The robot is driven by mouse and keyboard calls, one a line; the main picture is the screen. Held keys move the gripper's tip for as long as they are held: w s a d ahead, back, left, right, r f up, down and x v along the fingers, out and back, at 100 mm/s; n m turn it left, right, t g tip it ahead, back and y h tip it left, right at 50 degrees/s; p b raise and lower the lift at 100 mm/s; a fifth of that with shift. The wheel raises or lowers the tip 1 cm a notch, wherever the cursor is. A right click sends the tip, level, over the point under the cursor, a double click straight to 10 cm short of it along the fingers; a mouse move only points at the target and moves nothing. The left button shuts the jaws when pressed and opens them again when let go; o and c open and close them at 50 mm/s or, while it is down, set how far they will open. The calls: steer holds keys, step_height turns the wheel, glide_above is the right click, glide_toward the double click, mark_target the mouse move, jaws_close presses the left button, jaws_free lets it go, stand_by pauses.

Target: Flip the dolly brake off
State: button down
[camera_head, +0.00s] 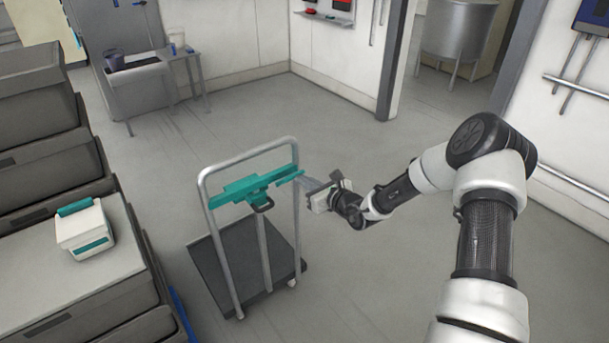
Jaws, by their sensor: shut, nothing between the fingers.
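The dolly is a cart with a dark flat deck (205,268) and an upright silver tube handle frame (245,154). A teal crossbar with a teal box (243,187) spans the upper frame. My gripper (306,184) is just right of the frame, near the right end of the teal bar. It is shut and empty, pointing left. Whether it touches the bar or frame cannot be told.
Stacked grey crates (50,165) fill the left side, with a white and teal box (84,232) on a low one. A sink (140,90) and a side table (182,55) stand at the back. The floor (370,300) right of the dolly is clear.

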steer(key=w+a+r+g+h, duration=0.1)
steer(key=w+a+r+g, duration=0.1)
steer(key=w+a+r, duration=0.3)
steer(key=w+r, duration=0.1)
steer(key=w, duration=0.1)
steer(key=shift+w+h, duration=0.3)
steer(key=shift+w, duration=0.1)
steer(key=shift+a+r, duration=0.15)
steer(key=shift+r, duration=0.05)
stand_by(0.4)
